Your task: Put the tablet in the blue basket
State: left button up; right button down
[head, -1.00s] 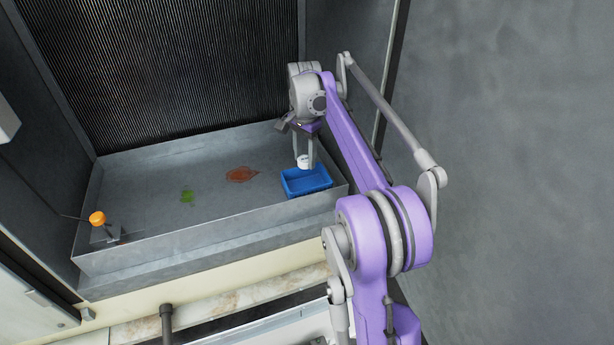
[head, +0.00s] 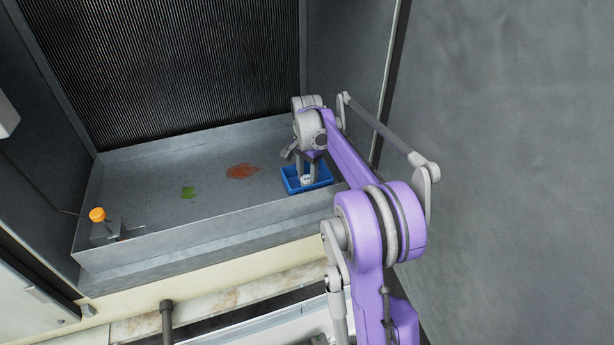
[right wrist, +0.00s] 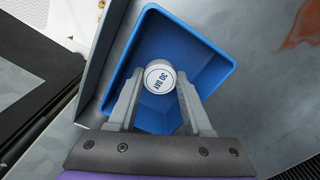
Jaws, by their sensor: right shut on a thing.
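The blue basket (head: 287,184) is an open rectangular bin in the right part of the grey metal pan. In the right wrist view the basket (right wrist: 222,62) surrounds the tablet on most sides. The tablet is within the basket's opening; whether it touches the floor I cannot tell. My left gripper is not in view.
The grey pan (head: 150,195) has raised walls, and the basket stands near its front right corner. A green patch (head: 188,193) and a reddish-brown stain (head: 242,171) mark its floor. An orange float (head: 97,214) is at the left. A dark ribbed panel (head: 180,70) rises behind.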

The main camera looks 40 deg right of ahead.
aim_at(307, 179)
jog(key=shift+f, duration=0.25)
jog(key=c, duration=0.6)
grip_release()
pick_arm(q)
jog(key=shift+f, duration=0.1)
pick_arm(e)
jog(key=shift+r, duration=0.1)
jog(key=shift+r, duration=0.1)
jog(key=shift+r, duration=0.3)
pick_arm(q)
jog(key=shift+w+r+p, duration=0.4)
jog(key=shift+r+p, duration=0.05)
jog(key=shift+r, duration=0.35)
pick_arm(e)
notch_tip(307, 179, up, 12)
jog(key=shift+f, duration=0.25)
